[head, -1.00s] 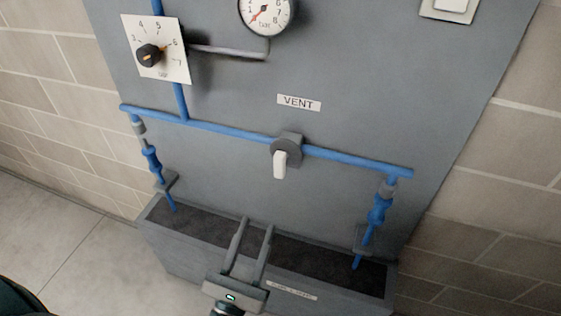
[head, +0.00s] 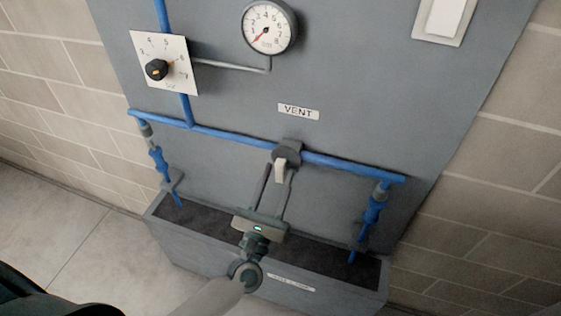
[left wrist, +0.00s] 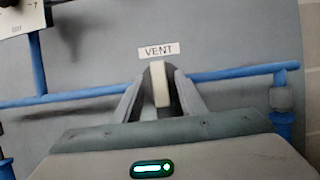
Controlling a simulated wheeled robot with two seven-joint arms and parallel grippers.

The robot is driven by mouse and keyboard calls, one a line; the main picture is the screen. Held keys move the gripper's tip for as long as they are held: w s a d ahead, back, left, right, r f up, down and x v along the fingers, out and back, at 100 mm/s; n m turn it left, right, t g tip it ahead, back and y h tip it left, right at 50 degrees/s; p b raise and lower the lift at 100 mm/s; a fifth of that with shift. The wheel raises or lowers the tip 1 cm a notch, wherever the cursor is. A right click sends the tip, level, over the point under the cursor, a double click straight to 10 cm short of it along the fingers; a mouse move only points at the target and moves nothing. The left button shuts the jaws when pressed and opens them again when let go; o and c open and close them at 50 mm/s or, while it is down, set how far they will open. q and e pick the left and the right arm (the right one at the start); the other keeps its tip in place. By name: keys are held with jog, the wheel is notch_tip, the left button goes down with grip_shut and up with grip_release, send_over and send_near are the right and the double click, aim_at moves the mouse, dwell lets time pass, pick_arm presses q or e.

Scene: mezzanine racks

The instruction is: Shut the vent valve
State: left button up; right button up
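The vent valve (head: 286,153) is a grey round body on the horizontal blue pipe, under the VENT label (head: 298,112). Its short white handle (head: 280,171) points down, crosswise to the pipe. My left gripper (head: 279,172) reaches up from below, its two fingers apart with the handle between them. In the left wrist view, the white handle (left wrist: 160,84) stands between the spread fingers of the left gripper (left wrist: 160,92), with a visible gap on each side. Contact with the handle does not show. My right gripper is in neither view.
A pressure gauge (head: 269,27) and a dial plate with a black knob (head: 157,69) are higher on the grey panel (head: 345,75). Blue fittings hang from both pipe ends. A grey trough (head: 335,281) stands below, under my left arm.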

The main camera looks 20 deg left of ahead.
pick_arm(q)
jog(key=shift+p+x, duration=0.4)
jog(key=shift+x, duration=0.9)
grip_shut()
